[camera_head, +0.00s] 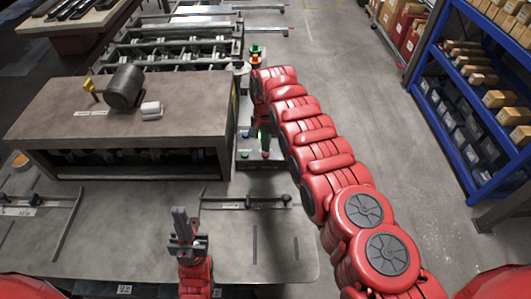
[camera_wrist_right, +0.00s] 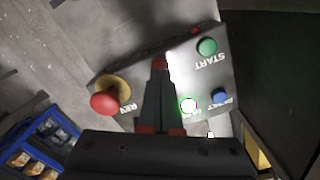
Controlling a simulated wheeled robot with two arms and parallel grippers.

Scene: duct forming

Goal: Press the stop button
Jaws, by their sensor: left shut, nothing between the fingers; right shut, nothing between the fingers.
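The control box (camera_head: 247,160) stands at the right end of the press table in the head view. In the right wrist view its panel (camera_wrist_right: 185,75) carries a green START button (camera_wrist_right: 207,47), a blue RESET button (camera_wrist_right: 220,96), a lit white button (camera_wrist_right: 188,105) and a red mushroom button (camera_wrist_right: 106,100) on a yellow collar. A small red cap (camera_wrist_right: 159,62), probably the stop button, shows at the tips of my right gripper (camera_wrist_right: 160,75). The gripper is shut and empty; I cannot tell whether it touches the cap. My left gripper (camera_head: 182,220) is shut and empty above the front table.
A wide workbench (camera_head: 190,100) with a dark cylinder (camera_head: 125,87) and a white block (camera_head: 151,110) is left of the control box. A stack light (camera_head: 255,55) stands behind it. Blue shelving (camera_head: 440,60) is at the right, with clear floor between.

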